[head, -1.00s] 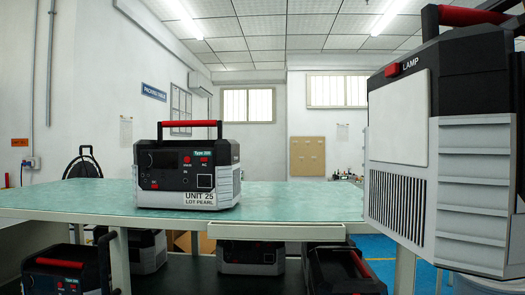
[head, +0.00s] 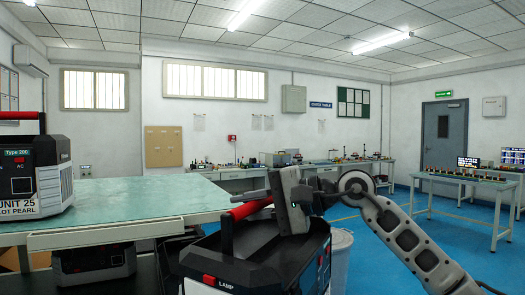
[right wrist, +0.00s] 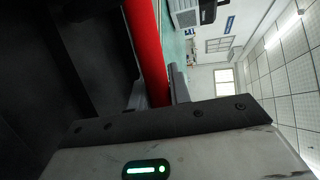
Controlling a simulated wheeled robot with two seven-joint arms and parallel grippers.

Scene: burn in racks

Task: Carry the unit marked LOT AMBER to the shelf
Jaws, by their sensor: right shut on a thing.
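My right gripper (head: 272,203) is shut on the red handle (head: 252,207) of a black and grey power unit (head: 216,262) with a LAMP label. The unit is close in front of me at the lower middle of the head view, and its lower part is cut off. No lot marking shows on its visible faces. In the right wrist view the fingers (right wrist: 158,92) are on either side of the red handle (right wrist: 146,45). Another unit (head: 32,180), marked UNIT 25 LOT PEARL, stands on the green-topped table at the left edge. My left gripper is not in view.
The green-topped table (head: 130,208) is left of the held unit, with another unit (head: 95,262) on the level below. A pale bin (head: 341,262) stands behind the held unit. Benches (head: 462,181) stand at the back and right. Blue floor (head: 385,232) is open between.

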